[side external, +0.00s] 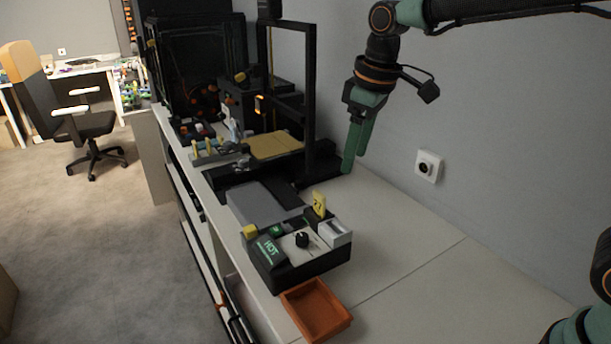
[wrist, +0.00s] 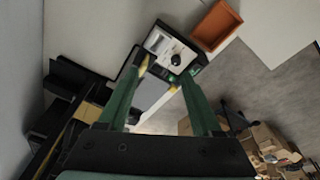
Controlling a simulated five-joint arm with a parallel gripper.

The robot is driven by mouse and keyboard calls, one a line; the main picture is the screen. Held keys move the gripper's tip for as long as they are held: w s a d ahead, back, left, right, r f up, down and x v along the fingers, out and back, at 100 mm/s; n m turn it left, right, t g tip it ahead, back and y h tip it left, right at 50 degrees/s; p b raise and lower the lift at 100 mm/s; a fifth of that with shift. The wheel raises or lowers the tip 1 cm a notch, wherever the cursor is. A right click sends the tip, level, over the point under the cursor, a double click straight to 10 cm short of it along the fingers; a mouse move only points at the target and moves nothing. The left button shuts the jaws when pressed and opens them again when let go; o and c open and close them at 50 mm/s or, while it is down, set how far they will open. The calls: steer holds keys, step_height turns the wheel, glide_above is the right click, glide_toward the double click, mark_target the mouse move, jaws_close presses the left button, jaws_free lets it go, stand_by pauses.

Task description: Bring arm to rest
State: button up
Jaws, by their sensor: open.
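My gripper (side external: 353,160) has green fingers and hangs in the air above the white bench, to the right of the black 3D printer frame. In the wrist view my gripper (wrist: 166,75) has its two green fingers spread apart with nothing held between them. Beyond the fingertips lies a black device (side external: 300,262) with a grey plate, a dial and a lit green display. It also shows in the wrist view (wrist: 184,47). The gripper is apart from the device.
A 3D printer (side external: 312,100) with a yellow bed (side external: 275,145) stands close left of my gripper. An orange tray (side external: 317,309) sits in front of the device. A wall with a white socket (side external: 428,166) is at the right. The bench's right part (side external: 410,235) is clear.

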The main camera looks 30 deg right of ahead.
steer(key=s+d+f+m+t, duration=0.1)
steer(key=s+d+m+t, duration=0.2)
steer(key=s, duration=1)
steer(key=d+m, duration=0.2)
steer(key=d, duration=0.3)
steer(key=shift+s+d+m, duration=0.2)
steer(key=shift+d+m, duration=0.15)
steer(key=shift+m, duration=0.05)
